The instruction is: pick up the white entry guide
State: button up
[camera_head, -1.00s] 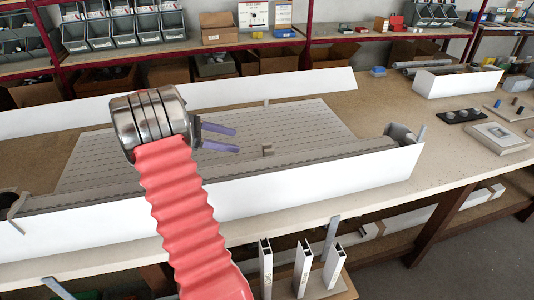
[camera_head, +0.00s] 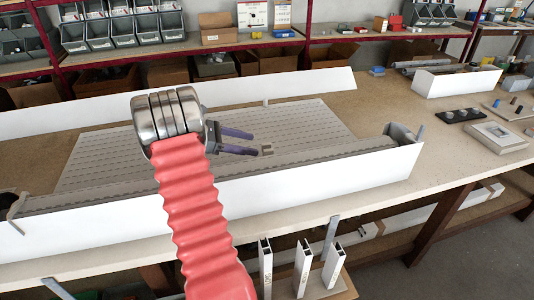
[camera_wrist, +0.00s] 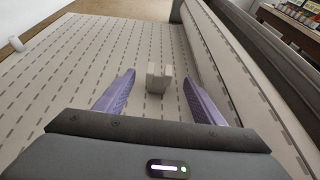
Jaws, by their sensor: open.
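A small pale U-shaped piece (camera_wrist: 155,83), which looks like the entry guide, stands on the slatted shutter curtain. In the wrist view it is ahead, between the lines of my two fingers and slightly nearer the middle of the gap. In the head view the piece (camera_head: 268,150) is just beyond my fingertips. My gripper (camera_head: 254,143) has purple fingers, spread apart with nothing between them that I can see held. Whether the fingertips reach alongside the piece is hard to tell.
A long white box profile (camera_head: 330,187) runs along the front of the curtain, with a dark end bracket (camera_head: 402,135) at right. Another white profile (camera_head: 230,95) lies behind. A small whitish part (camera_wrist: 18,45) sits at the curtain's far edge.

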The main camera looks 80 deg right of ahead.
aim_at(267, 149)
jog(key=shift+x, duration=1.4)
jog(key=shift+f, duration=0.1)
jog(key=shift+f+x, duration=0.1)
jog(key=shift+x, duration=1.2)
jog(key=shift+f+x, duration=0.15)
jog(key=shift+x, duration=1.1)
jog(key=shift+w, duration=0.1)
jog(key=shift+c, duration=0.2)
jog(key=c, duration=1.1)
